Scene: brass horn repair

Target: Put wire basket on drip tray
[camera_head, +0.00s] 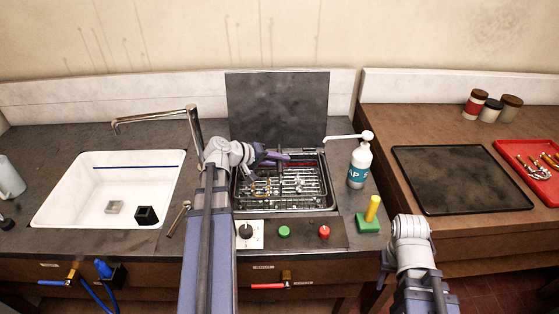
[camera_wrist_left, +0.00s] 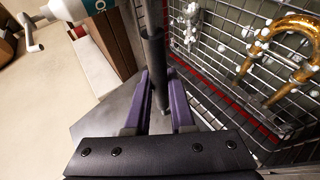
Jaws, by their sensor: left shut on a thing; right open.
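The wire basket (camera_head: 290,187) is a metal mesh basket holding brass horn parts, sitting in the rectangular tank in the dark counter. My left gripper (camera_head: 276,157) is over the far side of the basket. In the left wrist view its purple fingers (camera_wrist_left: 162,105) are shut on a dark upright bar, seemingly the basket's handle (camera_wrist_left: 154,62). The mesh (camera_wrist_left: 235,55) fills the right of that view, with a brass tube inside. The drip tray (camera_head: 462,180), flat and black, lies empty on the brown bench at right. My right gripper (camera_head: 385,262) is open and empty at lower right, mostly hidden by its wrist.
A white pump bottle (camera_head: 359,164) and a green block with a yellow peg (camera_head: 369,217) stand right of the tank. The raised lid (camera_head: 277,105) is behind it. A red tray (camera_head: 538,165) with brass parts lies beyond the drip tray. A white sink (camera_head: 105,190) is at left.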

